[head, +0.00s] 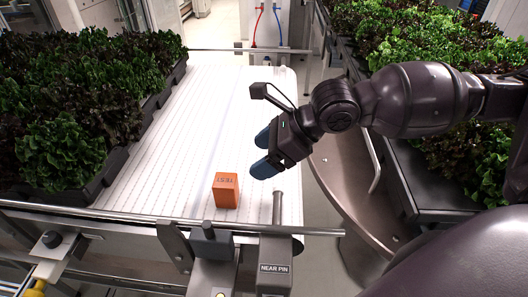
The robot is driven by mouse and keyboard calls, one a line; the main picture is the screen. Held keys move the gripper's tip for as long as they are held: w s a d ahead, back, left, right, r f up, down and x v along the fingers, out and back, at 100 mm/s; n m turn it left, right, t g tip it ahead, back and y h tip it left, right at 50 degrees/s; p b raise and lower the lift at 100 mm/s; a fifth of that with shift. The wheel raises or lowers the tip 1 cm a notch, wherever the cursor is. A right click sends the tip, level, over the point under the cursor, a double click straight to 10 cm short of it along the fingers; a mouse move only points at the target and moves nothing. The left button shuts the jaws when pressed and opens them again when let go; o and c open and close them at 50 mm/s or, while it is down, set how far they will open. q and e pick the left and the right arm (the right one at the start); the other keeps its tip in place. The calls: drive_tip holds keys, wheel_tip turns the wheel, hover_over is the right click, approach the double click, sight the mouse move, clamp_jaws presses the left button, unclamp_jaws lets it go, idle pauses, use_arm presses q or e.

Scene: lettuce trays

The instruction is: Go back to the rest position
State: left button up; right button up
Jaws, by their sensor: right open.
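My right gripper (264,153) is over the right side of the white conveyor belt (205,110), with its blue fingertips pointing left. It is open and nothing shows between its fingers. My right arm comes in from the right edge of the head view. An orange block (226,190) marked "TEST" stands upright on the belt near its front edge. The block is below and left of the gripper and apart from it. My left gripper is not in view.
Trays of lettuce (65,150) line the belt's left side. More lettuce (420,35) stands on a dark rack at the right. A metal rail (130,216) crosses the front, with a "NEAR PIN" bracket (274,268). The belt's middle is clear.

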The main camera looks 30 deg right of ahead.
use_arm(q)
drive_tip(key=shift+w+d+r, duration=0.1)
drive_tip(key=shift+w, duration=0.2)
